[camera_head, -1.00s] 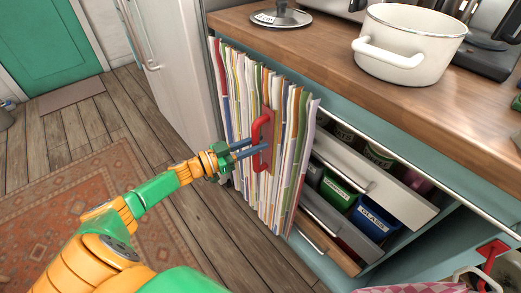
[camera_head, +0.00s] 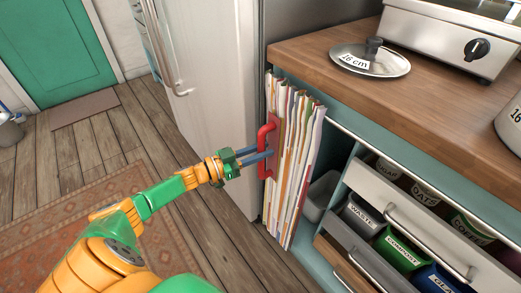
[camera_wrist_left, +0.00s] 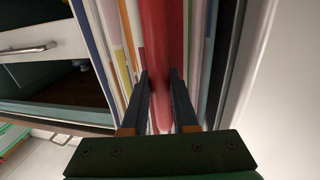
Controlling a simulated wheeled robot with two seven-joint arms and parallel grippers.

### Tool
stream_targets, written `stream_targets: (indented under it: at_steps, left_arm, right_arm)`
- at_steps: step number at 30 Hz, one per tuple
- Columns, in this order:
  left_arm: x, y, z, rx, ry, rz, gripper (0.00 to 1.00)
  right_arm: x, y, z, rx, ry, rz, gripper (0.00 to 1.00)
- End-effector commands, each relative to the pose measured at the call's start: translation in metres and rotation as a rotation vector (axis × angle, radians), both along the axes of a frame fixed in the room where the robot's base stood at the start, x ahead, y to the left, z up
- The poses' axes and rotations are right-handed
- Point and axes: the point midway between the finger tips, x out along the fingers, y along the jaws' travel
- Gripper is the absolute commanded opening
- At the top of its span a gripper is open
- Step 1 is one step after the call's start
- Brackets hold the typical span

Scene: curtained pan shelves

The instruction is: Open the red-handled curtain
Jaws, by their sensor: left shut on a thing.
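The striped curtain (camera_head: 298,160) hangs bunched in narrow folds at the left end of the shelf unit, beside the fridge. Its red handle (camera_head: 264,137) is upright on the curtain's front. My left gripper (camera_head: 268,154) is shut on the red handle. In the left wrist view, the handle (camera_wrist_left: 157,60) runs between the two dark fingers (camera_wrist_left: 162,100), with the striped cloth behind it. My right gripper is in neither view.
The shelf front right of the curtain is uncovered, showing a white drawer (camera_head: 420,205) and labelled bins (camera_head: 400,250). A pan lid (camera_head: 370,60) and a hob (camera_head: 460,35) are on the wooden counter (camera_head: 320,50). The fridge (camera_head: 215,90) stands close on the left.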

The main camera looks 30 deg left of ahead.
Motion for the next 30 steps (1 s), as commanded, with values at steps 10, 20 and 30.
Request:
stream_targets:
  at_steps: [10, 20, 30]
  left_arm:
    - [0.0, 0.0, -0.001, 0.002, 0.002, 0.0, 0.0]
    - [0.0, 0.0, -0.001, 0.002, 0.001, 0.0, 0.57]
    - [-0.029, 0.017, -0.001, 0.003, 0.007, 0.0, 0.57]
  right_arm:
    - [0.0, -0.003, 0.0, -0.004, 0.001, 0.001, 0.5]
    - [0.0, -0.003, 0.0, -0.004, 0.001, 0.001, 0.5]
    - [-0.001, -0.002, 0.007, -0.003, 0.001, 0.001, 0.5]
